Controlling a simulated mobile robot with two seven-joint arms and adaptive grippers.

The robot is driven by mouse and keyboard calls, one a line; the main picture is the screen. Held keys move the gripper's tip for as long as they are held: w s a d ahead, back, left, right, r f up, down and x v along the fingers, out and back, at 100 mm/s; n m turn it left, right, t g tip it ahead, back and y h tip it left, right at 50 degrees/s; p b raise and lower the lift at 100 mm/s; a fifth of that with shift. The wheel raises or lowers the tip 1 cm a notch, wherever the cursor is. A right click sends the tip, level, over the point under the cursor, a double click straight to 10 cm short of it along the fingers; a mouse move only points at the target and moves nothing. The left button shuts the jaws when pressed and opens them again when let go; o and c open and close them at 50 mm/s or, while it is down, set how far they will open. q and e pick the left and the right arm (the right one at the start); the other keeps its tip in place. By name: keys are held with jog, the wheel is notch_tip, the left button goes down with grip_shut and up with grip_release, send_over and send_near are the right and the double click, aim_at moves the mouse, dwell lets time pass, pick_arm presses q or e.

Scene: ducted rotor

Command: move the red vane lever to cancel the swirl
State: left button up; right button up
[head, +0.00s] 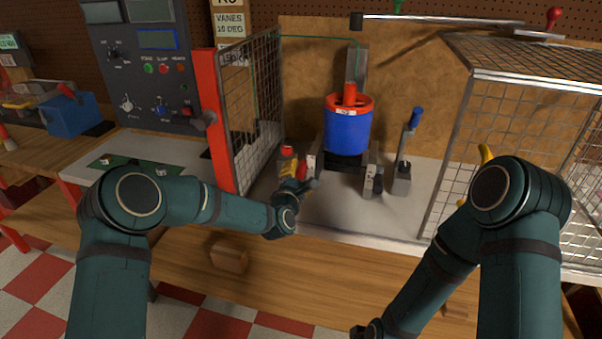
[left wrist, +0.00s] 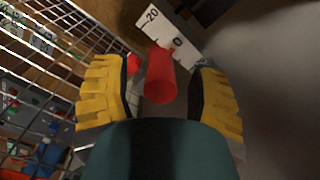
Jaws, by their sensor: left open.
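The red vane lever (left wrist: 160,76) stands between the fingers of my left gripper (left wrist: 160,98) in the left wrist view. The yellow-padded fingers are open, with a gap on each side of the lever. A white scale plate (left wrist: 180,40) marked 20, 0, 20 lies behind it, and the lever's far end is near the 0. In the head view, my left gripper (head: 294,176) is at the lever (head: 302,169), left of the blue rotor duct (head: 347,132) with its red rim. My right arm reaches down to the bottom edge; its gripper fingers do not show.
A mesh guard (head: 257,105) with a red post stands close to the left of my left gripper. A mesh cage (head: 520,110) is on the right. A blue-handled lever (head: 413,120) stands right of the duct. The front of the grey bench plate (head: 345,215) is clear.

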pick_arm(q)
jog(key=shift+x, duration=0.85)
